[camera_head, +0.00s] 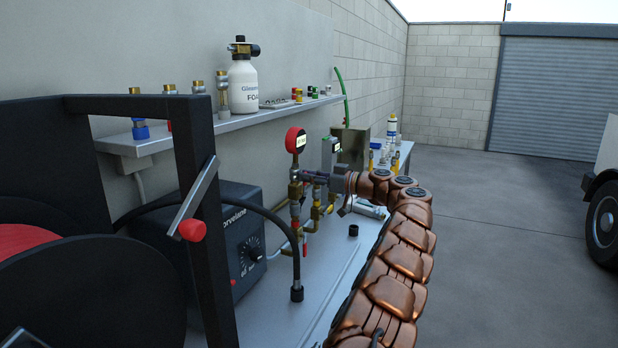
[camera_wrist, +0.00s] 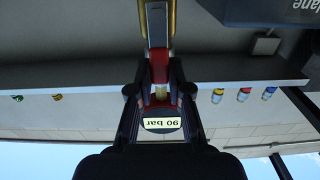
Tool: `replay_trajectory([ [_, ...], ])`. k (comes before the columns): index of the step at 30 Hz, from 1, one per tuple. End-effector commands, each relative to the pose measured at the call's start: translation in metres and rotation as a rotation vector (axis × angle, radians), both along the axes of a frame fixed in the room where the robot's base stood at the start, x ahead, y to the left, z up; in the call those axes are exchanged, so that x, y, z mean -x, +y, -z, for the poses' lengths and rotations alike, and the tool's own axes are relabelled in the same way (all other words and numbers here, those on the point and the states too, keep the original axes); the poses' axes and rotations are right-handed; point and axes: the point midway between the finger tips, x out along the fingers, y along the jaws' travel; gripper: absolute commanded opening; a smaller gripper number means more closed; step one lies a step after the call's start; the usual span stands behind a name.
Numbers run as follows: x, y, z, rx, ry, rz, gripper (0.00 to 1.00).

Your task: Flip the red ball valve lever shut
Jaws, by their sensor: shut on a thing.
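My gripper (camera_head: 312,177) reaches in from the right to the brass fittings (camera_head: 295,190) below a red-rimmed gauge (camera_head: 296,141). In the wrist view, which is upside down, my gripper (camera_wrist: 158,60) has its black fingers close together on a red piece that looks like the ball valve lever (camera_wrist: 159,68). A pale metal strip and yellow brass (camera_wrist: 171,18) lie beyond it. The gauge face reads 90 bar (camera_wrist: 162,124) and sits between the fingers in this view. The lever is not clear in the head view, so its angle cannot be told.
A dark box with a dial (camera_head: 240,250) stands left of the fittings on the pale bench (camera_head: 320,270). A shelf (camera_head: 230,122) with a foam bottle (camera_head: 243,85) and several fittings runs above. A black hose (camera_head: 297,270) hangs nearby. Open floor (camera_head: 500,240) lies right.

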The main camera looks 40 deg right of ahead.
Motion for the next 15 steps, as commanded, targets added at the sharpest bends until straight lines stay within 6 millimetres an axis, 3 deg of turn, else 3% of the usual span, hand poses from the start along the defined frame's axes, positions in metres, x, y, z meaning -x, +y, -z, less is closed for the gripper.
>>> replay_trajectory([
  [15,-0.0011,-0.0023,0.0018,-0.025,0.017,0.001,0.00],
])
